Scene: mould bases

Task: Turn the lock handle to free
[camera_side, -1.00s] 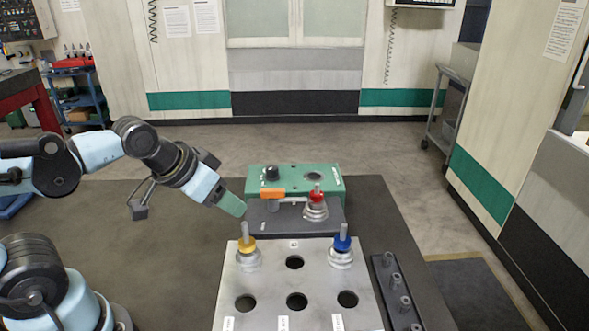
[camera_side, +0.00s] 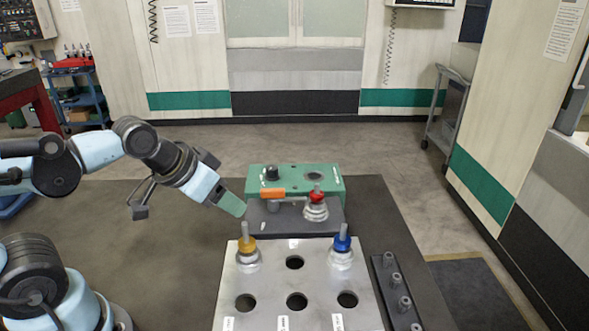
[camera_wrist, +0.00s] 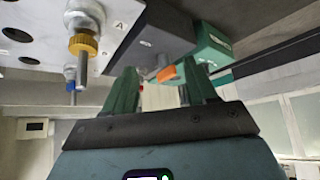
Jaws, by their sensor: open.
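The lock handle (camera_side: 272,194) has an orange grip and a grey bar that reaches right toward the red-collared tool holder (camera_side: 316,208). It sits at the front of a green block (camera_side: 322,177) with a dark grey base (camera_side: 280,222). In the wrist view the orange handle (camera_wrist: 166,74) shows beyond and between the fingertips. My gripper (camera_side: 232,205) is left of the handle, apart from it. In the wrist view my gripper's two green fingers (camera_wrist: 160,84) are spread with nothing between them.
A metal plate (camera_side: 270,275) with open holes stands in front, holding a yellow-collared holder (camera_side: 247,248) and a blue-collared holder (camera_side: 342,247). A dark strip with several pegs (camera_side: 398,295) lies at its right.

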